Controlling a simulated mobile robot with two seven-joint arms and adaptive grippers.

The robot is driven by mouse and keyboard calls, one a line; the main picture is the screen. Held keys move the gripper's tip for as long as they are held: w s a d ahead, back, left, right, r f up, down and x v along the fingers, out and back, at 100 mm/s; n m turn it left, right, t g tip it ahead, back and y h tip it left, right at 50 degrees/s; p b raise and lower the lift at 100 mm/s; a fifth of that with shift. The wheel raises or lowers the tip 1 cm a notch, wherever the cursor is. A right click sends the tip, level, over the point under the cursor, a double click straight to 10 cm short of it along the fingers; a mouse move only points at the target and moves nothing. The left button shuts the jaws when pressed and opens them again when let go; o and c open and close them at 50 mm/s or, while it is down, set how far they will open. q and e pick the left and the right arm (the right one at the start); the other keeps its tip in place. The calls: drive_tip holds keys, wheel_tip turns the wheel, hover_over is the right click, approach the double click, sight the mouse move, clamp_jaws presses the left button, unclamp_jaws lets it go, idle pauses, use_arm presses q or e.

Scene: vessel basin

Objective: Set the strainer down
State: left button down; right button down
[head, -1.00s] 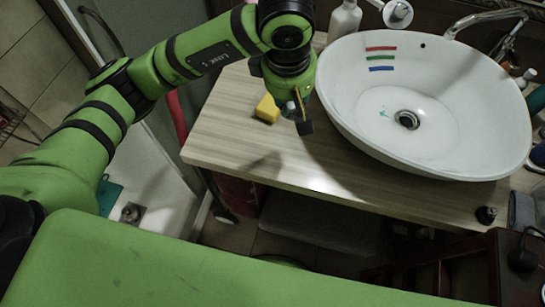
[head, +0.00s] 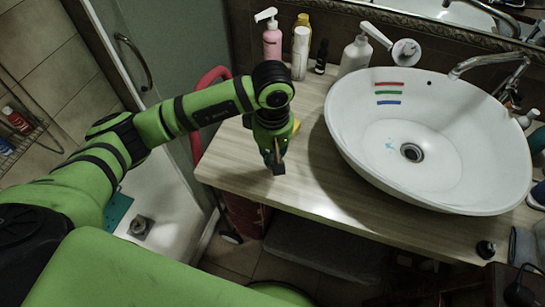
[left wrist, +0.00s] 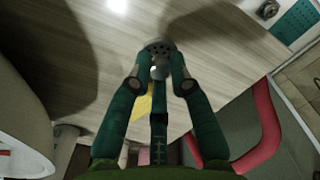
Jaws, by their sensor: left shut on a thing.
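The strainer (left wrist: 158,47) is a small, round, perforated grey metal piece. In the left wrist view it sits between the tips of my left gripper (left wrist: 160,66), which is shut on it. In the head view my left gripper (head: 275,168) points down over the left part of the wooden counter (head: 330,198), near its front edge. The strainer is not clear there. I cannot tell how far it is above the counter. My right gripper is not in view.
The white basin (head: 370,130) stands to the right, with its drain (head: 411,152). A yellow sponge (left wrist: 145,106) is partly hidden by my gripper. A pink bottle (head: 272,42), other bottles and a white dispenser (head: 355,55) stand at the back. Counter between gripper and basin is clear.

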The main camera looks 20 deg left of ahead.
sight(272, 156)
use_arm(q)
wheel_tip(272, 156, down, 3)
drive_tip(key=shift+a+f+p, duration=0.1)
drive_tip(key=shift+p, duration=0.7)
drive_tip(key=shift+f, duration=0.45)
drive_tip(key=shift+f, duration=0.15)
drive_tip(key=c, duration=1.1)
unclamp_jaws()
drive_tip(key=shift+c, duration=0.2)
